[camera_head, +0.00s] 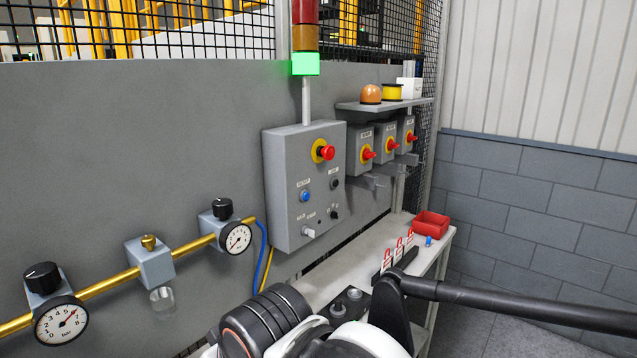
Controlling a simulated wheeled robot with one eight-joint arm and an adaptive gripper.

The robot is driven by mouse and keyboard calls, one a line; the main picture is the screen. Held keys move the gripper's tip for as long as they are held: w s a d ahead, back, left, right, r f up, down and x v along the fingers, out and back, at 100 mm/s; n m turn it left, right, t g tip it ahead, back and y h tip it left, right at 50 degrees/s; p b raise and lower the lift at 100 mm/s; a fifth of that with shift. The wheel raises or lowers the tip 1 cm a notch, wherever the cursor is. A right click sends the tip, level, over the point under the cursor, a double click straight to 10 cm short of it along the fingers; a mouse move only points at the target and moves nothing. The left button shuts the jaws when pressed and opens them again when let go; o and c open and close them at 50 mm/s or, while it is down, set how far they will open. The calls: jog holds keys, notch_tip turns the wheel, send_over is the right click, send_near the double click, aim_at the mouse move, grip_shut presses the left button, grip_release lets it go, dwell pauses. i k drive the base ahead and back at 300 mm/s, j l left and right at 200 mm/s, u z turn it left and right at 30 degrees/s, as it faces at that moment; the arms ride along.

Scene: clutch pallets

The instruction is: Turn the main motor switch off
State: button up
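Three grey switch boxes with red rotary handles on yellow plates are mounted in a row on the grey panel: the left switch (367,153), the middle switch (391,146) and the right switch (411,138). Their small labels are too small to read, so I cannot tell which one is the main motor switch. Parts of my own arm fill the bottom centre, below and in front of the switches. My gripper's fingertips do not show.
A control box (304,178) with a red emergency button (326,153) carries a lit green stack light (306,65). A bench (432,243) below holds a red bin (431,225) and red padlocks (398,249). Gauges (60,320) and a yellow pipe (107,286) are at left.

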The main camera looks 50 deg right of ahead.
aim_at(368, 154)
jog(key=z, duration=1.65)
